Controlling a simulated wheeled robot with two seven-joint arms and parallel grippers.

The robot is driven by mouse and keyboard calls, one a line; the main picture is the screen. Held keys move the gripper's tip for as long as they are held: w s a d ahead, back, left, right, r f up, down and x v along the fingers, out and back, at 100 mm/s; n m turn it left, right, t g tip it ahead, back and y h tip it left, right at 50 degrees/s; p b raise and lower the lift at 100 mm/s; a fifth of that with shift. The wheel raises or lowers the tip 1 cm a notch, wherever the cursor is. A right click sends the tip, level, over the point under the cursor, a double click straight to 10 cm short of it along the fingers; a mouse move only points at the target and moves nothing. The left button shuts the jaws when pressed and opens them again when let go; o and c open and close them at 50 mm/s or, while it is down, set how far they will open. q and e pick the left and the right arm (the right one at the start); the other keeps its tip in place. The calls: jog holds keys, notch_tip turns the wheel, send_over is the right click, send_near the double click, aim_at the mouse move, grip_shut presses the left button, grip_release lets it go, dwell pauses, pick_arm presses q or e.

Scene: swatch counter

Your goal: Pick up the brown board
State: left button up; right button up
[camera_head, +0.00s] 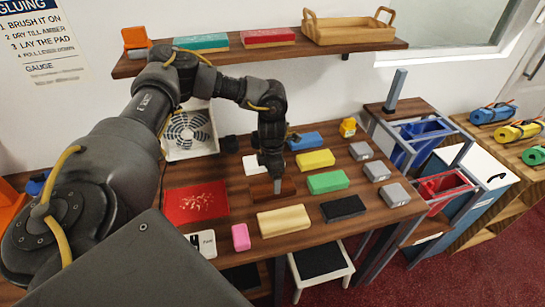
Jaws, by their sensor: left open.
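The brown board (261,190) lies flat on the wooden counter (226,228), behind a cream board (284,221) and left of a green board (327,182). My left arm comes in from the left and reaches down over the counter. My left gripper (277,183) points down over the right part of the brown board and hides some of it. The gripper is open. I cannot tell whether its fingertips touch the board. My right gripper is not in view.
Blue (306,141), yellow (314,159) and black (343,207) boards lie close by, with grey blocks (361,150) to the right. A red sheet (195,202) and a pink block (240,237) lie left. A wall shelf (360,47) hangs above, with a fan (189,134) below it.

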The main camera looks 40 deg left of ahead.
aim_at(272, 186)
pick_arm(q)
jog(key=shift+f, duration=0.2)
notch_tip(272, 186, down, 4)
jog(key=shift+w+r+p, duration=0.15)
jog(key=shift+p, duration=0.9)
jog(key=shift+f, duration=0.5)
jog(key=c, duration=1.2)
